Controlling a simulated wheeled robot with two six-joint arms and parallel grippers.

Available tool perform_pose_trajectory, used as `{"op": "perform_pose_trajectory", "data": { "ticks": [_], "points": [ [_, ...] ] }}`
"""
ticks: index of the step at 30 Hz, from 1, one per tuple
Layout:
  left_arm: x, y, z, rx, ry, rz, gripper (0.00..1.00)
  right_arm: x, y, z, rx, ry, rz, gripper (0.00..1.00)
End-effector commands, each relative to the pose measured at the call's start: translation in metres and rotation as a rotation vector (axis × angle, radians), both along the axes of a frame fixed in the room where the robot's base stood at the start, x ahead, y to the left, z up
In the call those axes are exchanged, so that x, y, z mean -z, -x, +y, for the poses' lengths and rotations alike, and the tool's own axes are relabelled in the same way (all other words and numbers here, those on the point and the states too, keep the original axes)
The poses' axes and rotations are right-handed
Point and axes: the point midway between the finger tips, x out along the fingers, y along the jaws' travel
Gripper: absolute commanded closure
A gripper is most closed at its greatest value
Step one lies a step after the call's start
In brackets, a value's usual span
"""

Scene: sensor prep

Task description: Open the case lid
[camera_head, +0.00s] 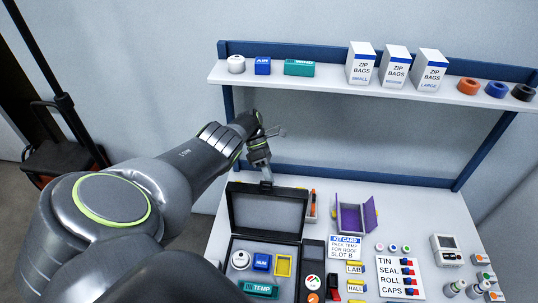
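The black case (230,243) stands on the white table, at the lower middle of the view. Its lid (268,211) is raised, with the grey inner face showing. In the case lie a white round sensor (241,260), a blue block (262,262), a yellow frame (283,265) and a teal TEMP block (259,290). My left gripper (266,182) points down at the lid's upper edge, close to it or touching. Its fingertips are too small to tell whether they are open or shut. My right gripper is not in view.
A purple open box (351,219), a kit card (345,247) and a label board (399,277) lie right of the case. A shelf (330,78) above holds zip bag boxes (395,66), sensors and tape rolls. My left arm covers the left side.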

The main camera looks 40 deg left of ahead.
Motion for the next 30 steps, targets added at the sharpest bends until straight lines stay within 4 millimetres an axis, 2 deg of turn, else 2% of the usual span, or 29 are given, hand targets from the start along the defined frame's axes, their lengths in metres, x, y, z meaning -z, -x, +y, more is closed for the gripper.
{"op": "perform_pose_trajectory", "data": {
  "ticks": [1, 17, 18, 22, 30],
  "points": [
    [0.0122, 0.0092, -0.0043, -0.002, 0.005, 0.028, 1.0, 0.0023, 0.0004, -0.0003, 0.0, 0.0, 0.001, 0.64],
    [0.0122, 0.01, -0.0048, -0.001, 0.008, 0.034, 1.0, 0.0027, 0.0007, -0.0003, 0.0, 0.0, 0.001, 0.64],
    [0.0123, 0.0101, -0.0048, -0.001, 0.008, 0.034, 0.83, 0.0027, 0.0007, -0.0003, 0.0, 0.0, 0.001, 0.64],
    [0.0101, 0.0084, -0.0039, -0.001, 0.009, 0.029, 0.67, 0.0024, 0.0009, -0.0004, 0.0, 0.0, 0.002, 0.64],
    [0.0067, 0.0064, -0.0026, -0.002, 0.009, 0.023, 0.67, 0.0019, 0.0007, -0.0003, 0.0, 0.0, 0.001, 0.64]
  ]
}}
